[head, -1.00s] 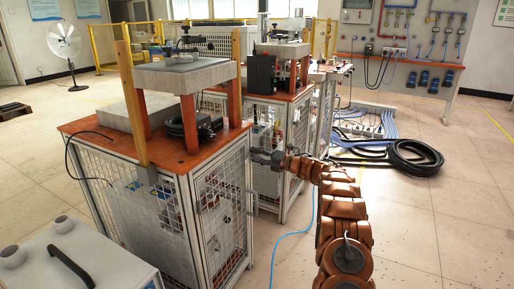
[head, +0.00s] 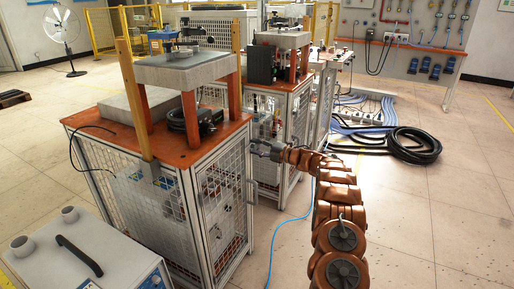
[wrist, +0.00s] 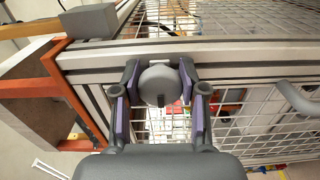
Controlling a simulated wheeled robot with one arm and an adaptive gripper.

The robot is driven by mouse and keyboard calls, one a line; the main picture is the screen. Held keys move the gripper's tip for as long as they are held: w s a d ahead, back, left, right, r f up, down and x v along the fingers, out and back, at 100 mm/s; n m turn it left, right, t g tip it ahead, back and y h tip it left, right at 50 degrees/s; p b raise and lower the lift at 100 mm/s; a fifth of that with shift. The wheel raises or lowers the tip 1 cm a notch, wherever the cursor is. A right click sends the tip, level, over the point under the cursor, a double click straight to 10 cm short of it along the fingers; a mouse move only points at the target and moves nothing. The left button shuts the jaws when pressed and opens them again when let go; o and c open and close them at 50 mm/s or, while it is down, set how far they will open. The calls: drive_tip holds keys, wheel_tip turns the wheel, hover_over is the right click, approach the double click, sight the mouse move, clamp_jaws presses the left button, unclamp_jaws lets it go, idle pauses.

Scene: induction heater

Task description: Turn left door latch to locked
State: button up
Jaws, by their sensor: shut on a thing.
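Whether the latch is turned to locked cannot be told.
A grey curved handle (wrist: 297,100) is on the mesh to the right in the wrist view. A second cabinet (head: 278,175) stands behind. A blue hose (head: 283,232) lies on the floor, with coiled black hoses (head: 412,146) farther right. Open floor lies to the right.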

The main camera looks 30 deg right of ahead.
drive_tip(key=o, duration=1.1)
drive_tip(key=shift+o, duration=0.2)
drive_tip(key=v, duration=1.2)
